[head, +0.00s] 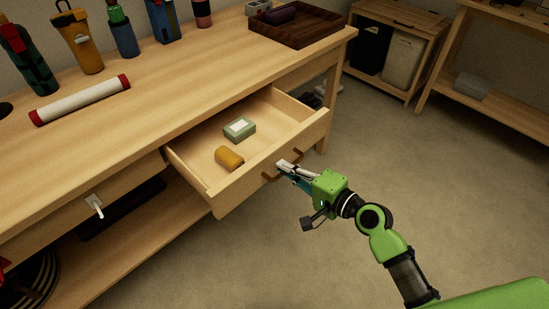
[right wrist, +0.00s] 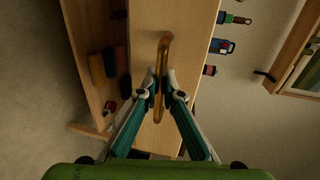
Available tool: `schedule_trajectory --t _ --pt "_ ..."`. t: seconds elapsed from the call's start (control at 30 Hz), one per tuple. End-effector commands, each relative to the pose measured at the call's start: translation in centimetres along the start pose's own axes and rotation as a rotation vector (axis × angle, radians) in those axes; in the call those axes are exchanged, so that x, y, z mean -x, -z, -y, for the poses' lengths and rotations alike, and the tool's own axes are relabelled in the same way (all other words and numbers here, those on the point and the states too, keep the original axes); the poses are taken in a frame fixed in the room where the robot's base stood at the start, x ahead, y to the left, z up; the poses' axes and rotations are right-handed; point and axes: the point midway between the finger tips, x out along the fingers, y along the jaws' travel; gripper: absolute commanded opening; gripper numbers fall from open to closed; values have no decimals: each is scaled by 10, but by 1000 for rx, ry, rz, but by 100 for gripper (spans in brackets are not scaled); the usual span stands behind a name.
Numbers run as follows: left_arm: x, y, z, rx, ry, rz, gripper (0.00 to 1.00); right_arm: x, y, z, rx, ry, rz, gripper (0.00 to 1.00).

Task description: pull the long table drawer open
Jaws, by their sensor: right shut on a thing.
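The long drawer (head: 262,162) stands pulled out from the wooden table (head: 180,90), its inside in plain view. In it lie a green box (head: 239,129) with a pale label and a yellow-orange roll-like thing (head: 229,158). My right gripper (head: 284,167) is at the drawer's front and shut on its brown bar handle (head: 270,175). In the right wrist view the handle (right wrist: 165,50) runs between the two fingertips (right wrist: 161,83). My left gripper is not in view.
On the tabletop are a white tube with red ends (head: 80,99), several bottles and a dark wooden tray (head: 297,25). A white hook-like thing (head: 95,204) is on the table's front at left. The floor (head: 420,190) right of the drawer is clear around my arm.

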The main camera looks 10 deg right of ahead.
Motion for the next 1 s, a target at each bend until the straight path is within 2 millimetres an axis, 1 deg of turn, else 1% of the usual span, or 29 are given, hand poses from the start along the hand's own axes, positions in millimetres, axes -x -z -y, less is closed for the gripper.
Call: schedule_trajectory --t 0.03,0.2,0.57,0.6,0.63,0.9,1.0 --pt "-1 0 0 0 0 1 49 5 0 -2 0 -3 1 0" --pt "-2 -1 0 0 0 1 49 12 0 -4 -1 -3 1 0" --pt "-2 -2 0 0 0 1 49 13 0 -4 0 -2 1 0" --pt "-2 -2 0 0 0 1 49 13 0 -4 0 -2 1 12" --pt "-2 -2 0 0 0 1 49 13 0 -4 0 -2 1 14" --pt "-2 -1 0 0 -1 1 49 13 0 -3 0 -1 0 14" --pt "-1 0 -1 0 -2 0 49 16 0 -4 0 -1 0 14"
